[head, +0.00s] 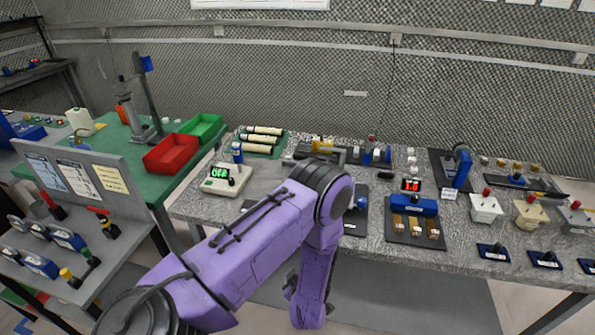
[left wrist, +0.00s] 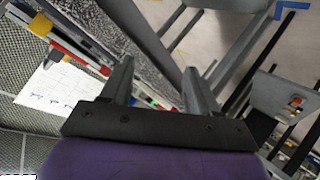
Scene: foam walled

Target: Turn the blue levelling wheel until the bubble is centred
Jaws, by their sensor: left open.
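A blue round knob (head: 361,202), which may be the levelling wheel, sits on a dark plate on the grey bench. My left arm hides part of that plate, and no bubble can be made out. My left arm crosses the middle of the head view, and its forearm hangs down at the bench's front edge. My left gripper (left wrist: 157,68) shows in the left wrist view with its two fingers apart and nothing between them. It is away from the knob. My right gripper is not in view.
The grey bench (head: 270,178) carries several devices, including a white box with a green display (head: 222,180) and a blue block with brass parts (head: 412,206). Red (head: 170,153) and green (head: 203,127) bins stand on the green table at left. Floor shows below the bench's front.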

